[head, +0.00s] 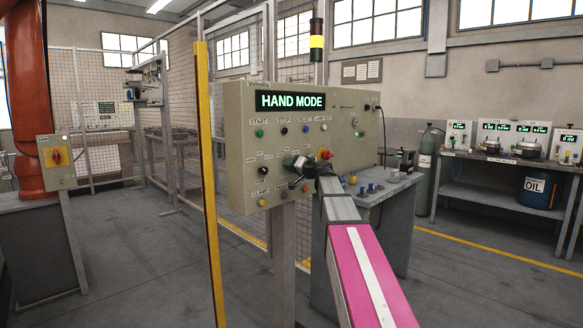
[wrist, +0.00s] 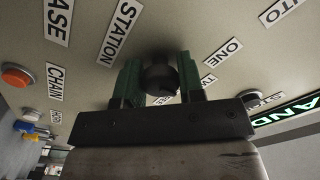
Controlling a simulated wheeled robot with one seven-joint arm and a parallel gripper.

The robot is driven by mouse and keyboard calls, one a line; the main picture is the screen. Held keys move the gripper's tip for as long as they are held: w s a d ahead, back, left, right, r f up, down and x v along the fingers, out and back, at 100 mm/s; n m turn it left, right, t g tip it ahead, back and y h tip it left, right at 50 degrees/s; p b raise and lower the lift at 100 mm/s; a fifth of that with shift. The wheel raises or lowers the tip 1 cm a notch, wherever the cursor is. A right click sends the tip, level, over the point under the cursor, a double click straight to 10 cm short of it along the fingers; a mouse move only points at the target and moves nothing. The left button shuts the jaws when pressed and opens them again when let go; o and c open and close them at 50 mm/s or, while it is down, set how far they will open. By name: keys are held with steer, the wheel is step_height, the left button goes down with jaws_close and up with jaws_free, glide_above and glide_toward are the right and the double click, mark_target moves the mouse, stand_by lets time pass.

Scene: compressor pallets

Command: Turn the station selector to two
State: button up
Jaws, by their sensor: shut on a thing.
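The station selector is a dark round knob (wrist: 160,77) on the beige control panel (head: 240,140), in the middle of the wrist view. The label STATION (wrist: 120,32) is left of it, ONE (wrist: 222,53) is to its right, and a smaller label, partly hidden, is near the right finger. My gripper (wrist: 159,88) has its green fingers on both sides of the knob and is shut on it. In the head view my gripper (head: 299,164) is at the panel's lower middle and hides the knob. Which way the knob points cannot be told.
The panel display (head: 290,101) reads HAND MODE. Several buttons and knobs surround my gripper, with an orange button (wrist: 17,76) at the wrist view's left. A yellow post (head: 208,190) stands left of the panel. A grey bench (head: 392,190) with small parts is behind right.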

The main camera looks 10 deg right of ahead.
steer(key=o, duration=0.9)
steer(key=v, duration=1.1)
steer(key=shift+a+f, duration=0.1)
